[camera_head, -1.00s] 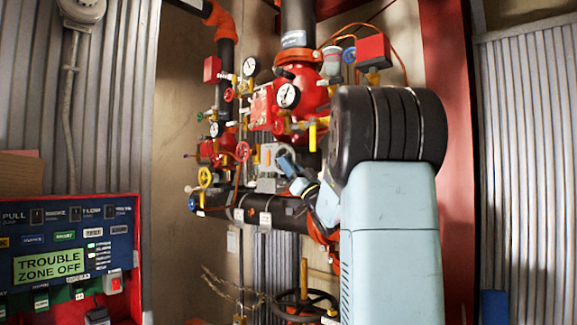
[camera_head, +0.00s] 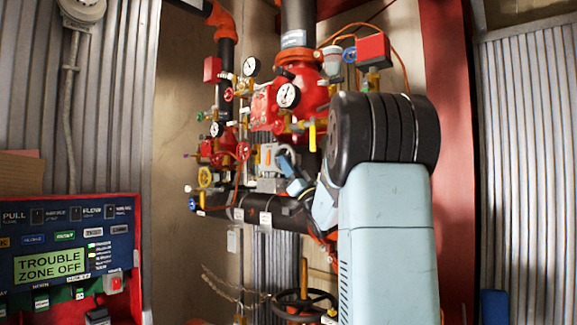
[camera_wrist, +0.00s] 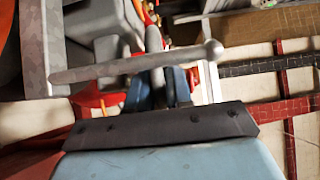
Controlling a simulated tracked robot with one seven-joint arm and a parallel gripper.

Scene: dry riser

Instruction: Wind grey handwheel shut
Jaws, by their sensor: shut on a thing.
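The grey handwheel (camera_head: 291,151) is on the pipework in the middle of the head view, partly hidden behind my gripper (camera_head: 287,165). In the wrist view, a grey curved rim (camera_wrist: 153,40) runs down between the two blue fingers of my gripper (camera_wrist: 158,86). The fingers are shut on it. A grey rod with a ball end (camera_wrist: 140,68) crosses in front of the fingers. The handwheel's hub and the far side of its rim are hard to make out. How far the wheel is turned cannot be told.
A red handwheel (camera_head: 243,151) and a yellow handwheel (camera_head: 205,177) are to the left. A black pipe (camera_head: 225,208) runs below, and a large dark wheel (camera_head: 303,303) sits lower down. Gauges and red valves crowd above. An alarm panel (camera_head: 70,245) stands at the left.

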